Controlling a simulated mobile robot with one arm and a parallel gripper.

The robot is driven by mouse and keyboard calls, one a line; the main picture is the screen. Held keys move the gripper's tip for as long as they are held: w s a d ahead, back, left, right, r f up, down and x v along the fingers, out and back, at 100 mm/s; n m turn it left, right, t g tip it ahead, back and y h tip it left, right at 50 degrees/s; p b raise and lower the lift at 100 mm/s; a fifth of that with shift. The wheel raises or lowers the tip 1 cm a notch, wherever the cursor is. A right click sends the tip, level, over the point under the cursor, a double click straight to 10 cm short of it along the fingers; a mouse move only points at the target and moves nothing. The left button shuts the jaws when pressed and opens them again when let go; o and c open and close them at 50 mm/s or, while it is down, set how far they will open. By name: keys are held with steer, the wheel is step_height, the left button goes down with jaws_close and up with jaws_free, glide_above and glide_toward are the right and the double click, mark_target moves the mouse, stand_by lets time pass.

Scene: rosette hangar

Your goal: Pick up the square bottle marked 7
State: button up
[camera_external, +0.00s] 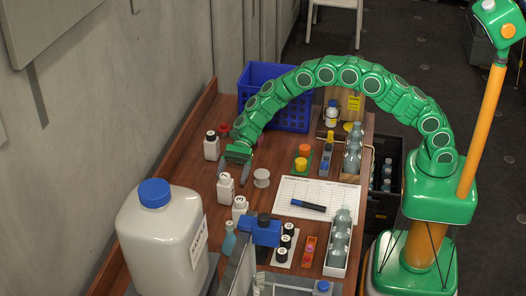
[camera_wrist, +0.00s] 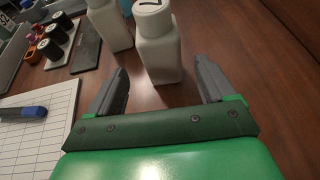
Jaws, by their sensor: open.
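A white square bottle (camera_wrist: 160,52) stands upright just ahead of my gripper in the wrist view. Its pale cap bears a dark mark, cut by the top edge, that may be a 7. In the external view this bottle (camera_external: 225,188) stands just in front of my gripper (camera_external: 238,160). My gripper is open, and in the wrist view its two grey fingers (camera_wrist: 162,75) lie on either side of the bottle's lower part, with nothing held. Similar white bottles stand nearby: one (camera_external: 240,209) closer to the camera, one (camera_external: 211,148) with a dark cap beyond the gripper.
A white spool (camera_external: 262,178) stands right of the bottle. A sheet (camera_external: 322,193) with a blue marker (camera_external: 308,205) lies further right. A big blue-capped jug (camera_external: 160,240) stands at the front left. A blue crate (camera_external: 288,112) is behind. Bare wood lies right of the gripper in the wrist view.

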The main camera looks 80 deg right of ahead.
mark_target(226, 189)
steer(key=shift+x, duration=3.35)
steer(key=shift+w+r, duration=0.1)
steer(key=shift+r, duration=0.05)
steer(key=shift+c, duration=0.2)
steer(key=c, duration=1.1)
steer(key=shift+r, duration=0.1)
steer(key=shift+c, duration=0.2)
